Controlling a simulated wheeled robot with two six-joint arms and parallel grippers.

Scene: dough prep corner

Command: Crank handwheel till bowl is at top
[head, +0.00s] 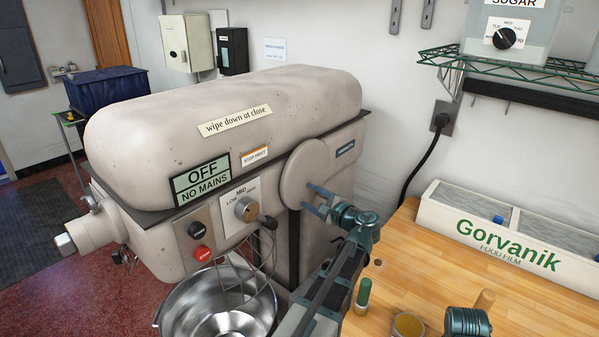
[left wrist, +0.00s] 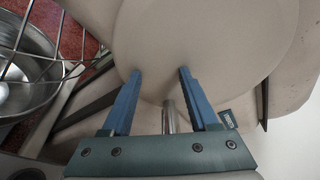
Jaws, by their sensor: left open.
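The steel bowl (head: 173,314) sits under the mixer's head, with the lower part of the wire whisk (head: 238,275) reaching into its mouth. Its bottom is cut off by the frame. A beige round disc (head: 303,168) on the mixer's side may be the handwheel; I cannot tell for sure. In the left wrist view the disc (left wrist: 205,40) fills the upper middle. A short metal rod (left wrist: 168,116) shows between the fingers, apart from both. My left gripper (head: 318,199) is open in front of the disc; its fingers also show in the left wrist view (left wrist: 158,75).
The mixer (head: 215,110) carries an OFF / NO MAINS sign (head: 202,178). The wooden counter (head: 415,265) at right holds a film box (head: 507,246), a green-topped cylinder (head: 363,295) and a round tin (head: 408,325). A wire shelf (head: 510,68) hangs above.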

